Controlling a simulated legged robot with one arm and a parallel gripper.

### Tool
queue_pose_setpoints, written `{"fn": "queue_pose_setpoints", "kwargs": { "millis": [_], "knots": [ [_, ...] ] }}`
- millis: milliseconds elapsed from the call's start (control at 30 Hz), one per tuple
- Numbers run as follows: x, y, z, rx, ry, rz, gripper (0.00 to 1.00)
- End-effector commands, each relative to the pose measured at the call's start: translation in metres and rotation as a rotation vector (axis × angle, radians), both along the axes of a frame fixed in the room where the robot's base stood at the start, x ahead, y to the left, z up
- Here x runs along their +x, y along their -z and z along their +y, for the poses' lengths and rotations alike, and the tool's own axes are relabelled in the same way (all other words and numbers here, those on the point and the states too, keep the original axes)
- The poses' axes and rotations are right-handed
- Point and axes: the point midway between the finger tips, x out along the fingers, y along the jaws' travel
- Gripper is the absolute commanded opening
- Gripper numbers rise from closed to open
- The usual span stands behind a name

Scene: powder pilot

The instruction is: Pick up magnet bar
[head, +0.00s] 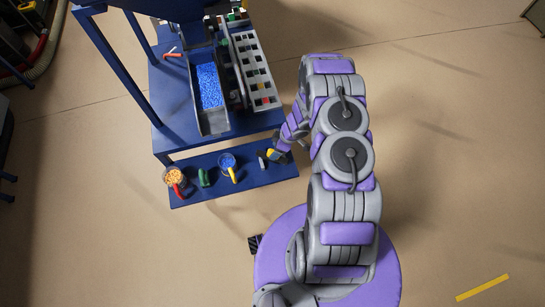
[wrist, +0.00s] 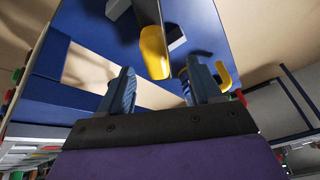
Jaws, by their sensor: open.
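The magnet bar, a grey bar with a yellow grip (wrist: 154,52), shows in the wrist view over the blue shelf. In the head view its grey part (head: 262,160) lies at the right end of the low shelf, partly hidden by my gripper (head: 273,156). In the wrist view my gripper (wrist: 158,75) is open, with its two blue fingers apart. The yellow grip appears between and beyond the fingertips; I cannot tell whether they touch it.
The low blue shelf (head: 238,190) also holds a cup of orange pellets (head: 174,175), a green item (head: 204,178) and a cup of blue pellets (head: 228,160). Above stands a blue bench with a tray of blue pellets (head: 210,85).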

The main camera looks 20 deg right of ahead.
Motion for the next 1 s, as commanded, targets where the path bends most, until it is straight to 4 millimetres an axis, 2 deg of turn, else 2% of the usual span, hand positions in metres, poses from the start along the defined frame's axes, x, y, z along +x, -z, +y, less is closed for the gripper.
{"fn": "queue_pose_setpoints", "kwargs": {
  "millis": [167, 433, 767, 1000],
  "knots": [
    [0.002, 0.012, 0.005, 0.000, 0.000, 0.000, 0.64],
    [0.008, 0.046, 0.017, 0.000, 0.000, 0.000, 0.64],
    [0.008, 0.050, 0.019, -0.001, 0.001, -0.002, 0.64],
    [0.008, 0.050, 0.019, -0.001, 0.002, -0.001, 0.41]
  ]
}}
